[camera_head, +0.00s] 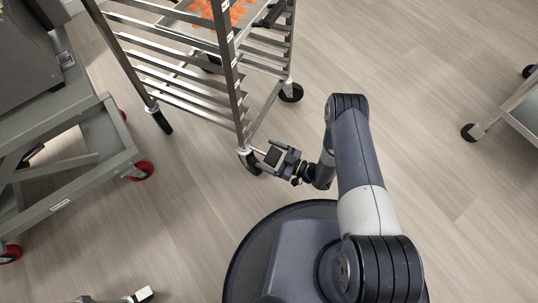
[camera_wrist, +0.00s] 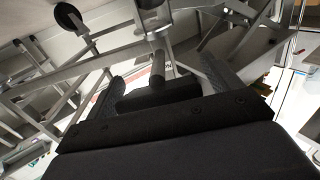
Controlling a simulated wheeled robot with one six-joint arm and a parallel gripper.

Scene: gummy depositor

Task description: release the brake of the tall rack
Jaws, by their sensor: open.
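The tall rack (camera_head: 232,75) is a steel frame with several shelf rails and a tray of orange pieces, at the top of the head view. Its nearest black caster (camera_head: 249,161) stands at the foot of the front post. My gripper (camera_head: 272,157) is low above the floor, just right of that caster. In the wrist view my gripper (camera_wrist: 165,82) has its two fingers spread apart. A short grey rod (camera_wrist: 157,62) shows between them, probably the brake lever; I cannot tell whether the fingers touch it. The brake's position is too small to tell.
A grey machine stand (camera_head: 60,140) with red casters (camera_head: 143,171) is at the left. A steel cart (camera_head: 515,105) with black casters is at the right edge. A small pale block (camera_head: 144,294) shows at the bottom left. The floor right of my arm is clear.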

